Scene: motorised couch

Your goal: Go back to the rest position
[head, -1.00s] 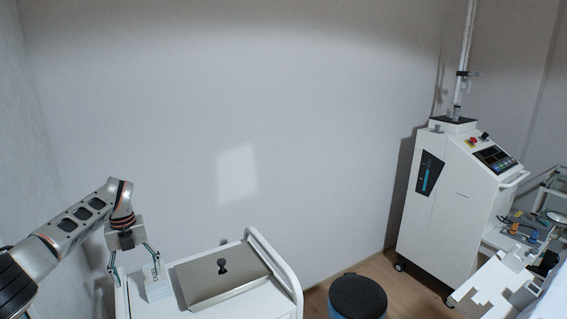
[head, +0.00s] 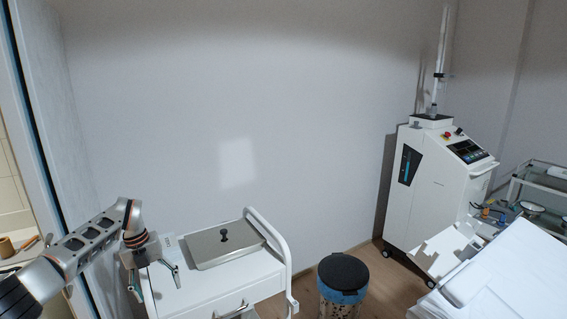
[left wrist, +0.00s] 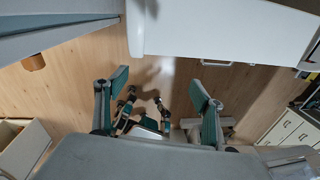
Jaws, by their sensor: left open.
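My left gripper (head: 154,284) is at the lower left of the head view, at the left side of the white trolley (head: 222,295). Its two fingers are spread apart with nothing between them. In the left wrist view my left gripper (left wrist: 160,86) also shows both fingers apart, above the wooden floor. My right gripper is in neither view.
A metal tray lid with a black knob (head: 224,247) lies on the trolley. A black-lidded bin (head: 343,270) stands right of it. A tall white machine (head: 433,190) and a white couch (head: 515,280) are at the right. A door frame (head: 40,130) borders the left.

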